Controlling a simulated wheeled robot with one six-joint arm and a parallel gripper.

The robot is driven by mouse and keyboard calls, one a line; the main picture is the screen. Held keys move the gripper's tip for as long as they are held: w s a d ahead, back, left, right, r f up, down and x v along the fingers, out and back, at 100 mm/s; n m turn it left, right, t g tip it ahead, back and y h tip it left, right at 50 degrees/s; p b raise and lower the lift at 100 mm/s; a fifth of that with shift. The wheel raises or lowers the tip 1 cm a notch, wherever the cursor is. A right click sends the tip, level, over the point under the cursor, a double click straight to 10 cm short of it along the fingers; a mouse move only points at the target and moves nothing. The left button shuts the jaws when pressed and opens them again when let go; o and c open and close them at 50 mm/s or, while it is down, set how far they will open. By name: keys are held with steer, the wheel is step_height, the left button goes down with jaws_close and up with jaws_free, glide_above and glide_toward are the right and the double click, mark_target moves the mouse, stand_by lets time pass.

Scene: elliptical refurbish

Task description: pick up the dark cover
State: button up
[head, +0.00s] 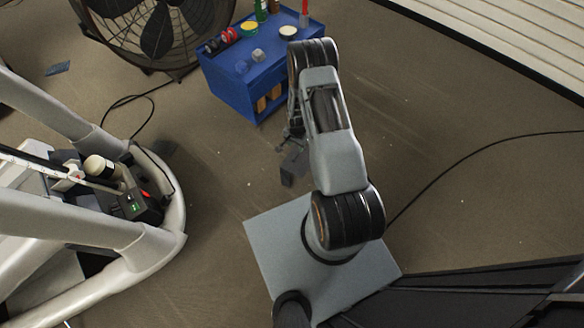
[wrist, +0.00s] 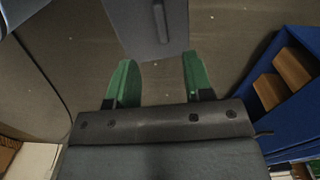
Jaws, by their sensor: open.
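My gripper (head: 292,168) hangs over the floor to the right of the cover in the head view. In the wrist view its two green fingers (wrist: 157,62) are spread with nothing between them. The panel's near edge lies just beyond the fingertips, and I see no contact.
A blue cart (head: 232,86) with small items on top stands above my gripper; its open shelf (wrist: 285,75) shows at right in the wrist view. The white elliptical (head: 165,250) is at left, a large fan (head: 155,35) behind. Floor between is mostly clear.

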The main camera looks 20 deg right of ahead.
mark_target(295, 156)
step_height(295, 156, down, 10)
steer(key=b, duration=0.3)
steer(key=shift+a, duration=0.15)
steer(key=shift+r, duration=0.1)
jaws_close()
stand_by(0.4)
